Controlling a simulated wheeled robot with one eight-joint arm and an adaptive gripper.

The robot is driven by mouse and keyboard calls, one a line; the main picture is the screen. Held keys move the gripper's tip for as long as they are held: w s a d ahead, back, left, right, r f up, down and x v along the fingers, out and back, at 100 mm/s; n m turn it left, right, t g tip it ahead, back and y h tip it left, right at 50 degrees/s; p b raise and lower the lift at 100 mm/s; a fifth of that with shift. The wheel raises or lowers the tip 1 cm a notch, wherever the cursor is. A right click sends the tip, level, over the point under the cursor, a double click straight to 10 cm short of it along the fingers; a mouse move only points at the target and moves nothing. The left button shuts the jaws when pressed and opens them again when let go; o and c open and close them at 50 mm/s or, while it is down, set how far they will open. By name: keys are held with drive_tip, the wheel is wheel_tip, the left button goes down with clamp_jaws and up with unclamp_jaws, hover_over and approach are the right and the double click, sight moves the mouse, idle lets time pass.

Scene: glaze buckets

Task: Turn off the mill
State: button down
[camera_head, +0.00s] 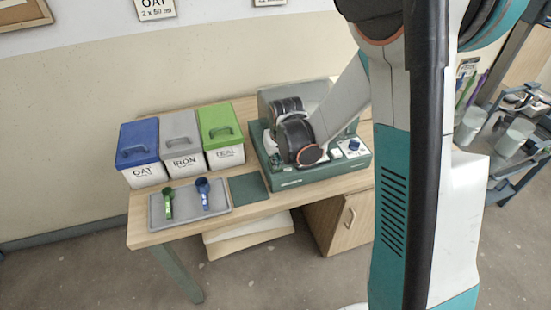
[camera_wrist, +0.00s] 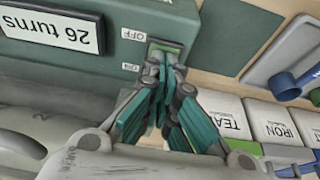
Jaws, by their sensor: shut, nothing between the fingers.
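The mill (camera_head: 340,178) is a green-based machine with a grey cover at the right of the table in the head view. My wrist hides part of it. In the wrist view the mill's green side (camera_wrist: 112,50) carries a "26 turns" label, an OFF label (camera_wrist: 134,34) and an ON label (camera_wrist: 130,67). A switch (camera_wrist: 168,46) with a green face sits beside these labels. My gripper (camera_wrist: 162,64) is shut and empty, its teal fingertips right in front of the switch, covering its lower part. I cannot tell whether they touch it. The gripper's fingers are hidden in the head view.
Blue, grey and green-lidded bins marked OAT, IRON and TEAL (camera_head: 225,157) stand left of the mill. A grey tray (camera_head: 187,219) with a green scoop and a blue scoop lies in front. A green mat (camera_head: 248,188) lies between tray and mill. A cart stands at right.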

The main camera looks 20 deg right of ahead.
drive_tip(key=shift+w, duration=0.85)
drive_tip(key=shift+r+p, duration=0.35)
drive_tip(key=shift+r, duration=0.25)
drive_tip(key=s+p+v, duration=0.2)
drive_tip(key=p+v, duration=0.3)
drive_tip(key=v, duration=0.7)
